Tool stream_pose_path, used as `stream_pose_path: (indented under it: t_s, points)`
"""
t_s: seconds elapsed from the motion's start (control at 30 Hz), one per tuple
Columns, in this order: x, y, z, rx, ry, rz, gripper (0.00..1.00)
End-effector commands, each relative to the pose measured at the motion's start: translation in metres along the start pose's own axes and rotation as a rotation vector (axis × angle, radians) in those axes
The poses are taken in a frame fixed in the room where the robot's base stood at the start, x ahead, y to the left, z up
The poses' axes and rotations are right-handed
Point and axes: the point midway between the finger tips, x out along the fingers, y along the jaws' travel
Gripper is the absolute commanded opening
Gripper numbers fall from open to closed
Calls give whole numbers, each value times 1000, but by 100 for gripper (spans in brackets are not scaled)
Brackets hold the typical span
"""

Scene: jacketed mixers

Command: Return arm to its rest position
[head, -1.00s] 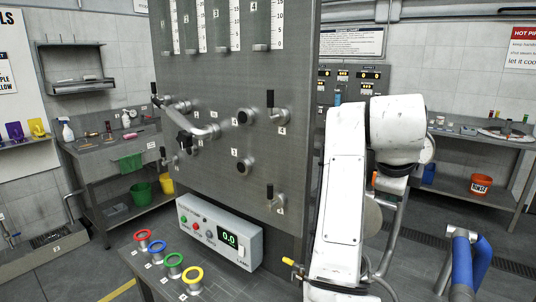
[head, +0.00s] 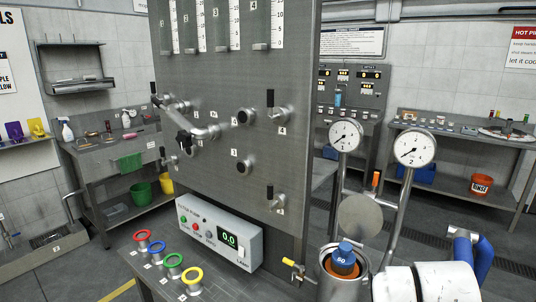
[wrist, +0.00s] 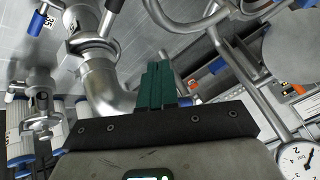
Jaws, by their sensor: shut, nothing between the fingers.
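My gripper (wrist: 158,68) shows in the wrist view as two dark green fingers pressed together, with nothing between them. Beyond the fingers are a bent metal pipe (wrist: 103,85) and other pipework; I cannot see the fingers touching it. In the head view my white arm is low at the bottom right, and my gripper is out of that picture.
A grey panel (head: 215,120) with valve handles stands in front. A control box (head: 220,232) reads 0.0, beside several coloured rings.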

Motion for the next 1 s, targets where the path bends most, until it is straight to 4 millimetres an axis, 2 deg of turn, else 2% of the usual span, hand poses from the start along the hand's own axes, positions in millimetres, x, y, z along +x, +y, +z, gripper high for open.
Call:
stream_pose_path:
  t_s: [0.03, 0.27, 0.4, 0.6, 0.67, 0.8, 0.9, 1.0]
  points:
    - [7, 23, 12, -88, -14, 3, 0]
    - [18, 103, 70, -509, -106, -49, 0]
    - [11, 149, 109, -743, -174, -106, 0]
    - [-11, 201, 159, -1009, -261, -212, 0]
    - [-20, 213, 173, -1075, -284, -247, 0]
    - [-14, 268, 196, -1082, -434, -140, 0]
    - [-16, 299, 208, -1078, -519, -75, 0]
    - [-17, 318, 215, -1074, -570, -35, 0]
